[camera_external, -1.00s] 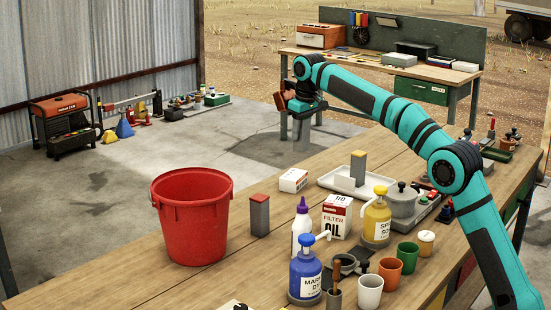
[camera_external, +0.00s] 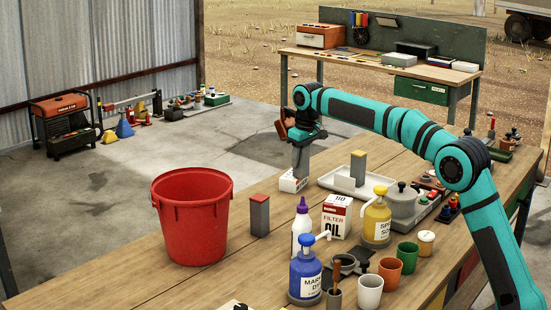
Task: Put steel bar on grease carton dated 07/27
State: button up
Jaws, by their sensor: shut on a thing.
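My gripper (camera_external: 301,142) is shut on a grey steel bar (camera_external: 300,162), held upright. The bar's lower end is at the top of a small white carton (camera_external: 291,184) lying on the bench; whether it touches cannot be told from this angle. The carton's date is too small to read. A grey bar with a red top (camera_external: 260,216) stands on the bench beside the bucket. A grey bar with a yellow top (camera_external: 358,167) stands in the white tray (camera_external: 337,184).
A red bucket (camera_external: 193,217) stands to the left. A white purple-capped bottle (camera_external: 301,230), an oil filter carton (camera_external: 336,222), a yellow pump bottle (camera_external: 377,219), a blue pump bottle (camera_external: 305,275) and several cups crowd the front right. The bench between bucket and carton is mostly clear.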

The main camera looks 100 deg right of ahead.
jog(key=o, duration=1.2)
jog(key=shift+f, duration=0.1)
jog(key=shift+c, duration=0.2)
jog(key=r, duration=0.4)
jog(key=s+r, duration=0.1)
jog(key=r, duration=0.3)
jog(key=a+r, duration=0.1)
jog(key=r, duration=0.3)
jog(key=shift+s+a, duration=0.1)
jog(key=shift+s, duration=0.05)
jog(key=shift+r, duration=0.1)
